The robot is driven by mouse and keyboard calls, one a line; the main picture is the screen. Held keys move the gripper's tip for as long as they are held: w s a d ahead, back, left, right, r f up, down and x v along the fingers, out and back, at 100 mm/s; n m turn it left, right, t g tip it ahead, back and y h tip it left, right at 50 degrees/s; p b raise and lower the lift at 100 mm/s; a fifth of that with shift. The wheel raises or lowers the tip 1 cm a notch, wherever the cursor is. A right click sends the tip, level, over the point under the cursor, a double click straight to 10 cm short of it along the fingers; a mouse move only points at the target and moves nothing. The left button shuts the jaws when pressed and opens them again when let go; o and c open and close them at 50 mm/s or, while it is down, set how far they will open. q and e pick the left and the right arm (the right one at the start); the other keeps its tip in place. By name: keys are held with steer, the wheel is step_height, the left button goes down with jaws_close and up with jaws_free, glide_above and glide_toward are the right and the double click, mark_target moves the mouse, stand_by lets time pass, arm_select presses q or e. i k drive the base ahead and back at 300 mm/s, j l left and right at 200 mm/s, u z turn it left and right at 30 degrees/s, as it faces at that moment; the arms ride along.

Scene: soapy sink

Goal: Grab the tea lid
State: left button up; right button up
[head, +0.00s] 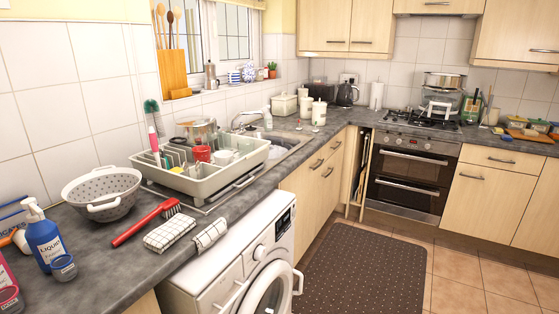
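Two white canisters stand on the far counter in the corner, a left one (305,107) and a right one (318,116). Each appears to have a lid on top. Any lettering on them is too small to read, so I cannot tell which one is the tea canister or which lid is the tea lid. Neither of my grippers is in view.
A dish rack (205,185) with dishes stands beside the sink. A grey colander (103,194), a red brush (146,222) and a blue soap bottle (44,238) are on the near counter. A washing machine (235,270) sits below. The floor mat (365,270) is clear.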

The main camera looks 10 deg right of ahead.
mark_target(319, 104)
steer(key=i+l+z, duration=0.35)
steer(key=i, duration=0.15)
steer(key=i+l+z, duration=0.2)
steer(key=i+z, duration=0.15)
steer(key=i, duration=0.15)
steer(key=i+z, duration=0.35)
steer(key=i, duration=0.15)
steer(key=i+u, duration=0.1)
steer(key=i, duration=0.35)
steer(key=i+l+u, duration=0.15)
steer(key=i, duration=0.3)
steer(key=i+l+u, duration=0.1)
steer(key=i, duration=0.35)
steer(key=i+l+u, duration=0.1)
steer(key=i+l, duration=0.15)
steer(key=i, duration=0.2)
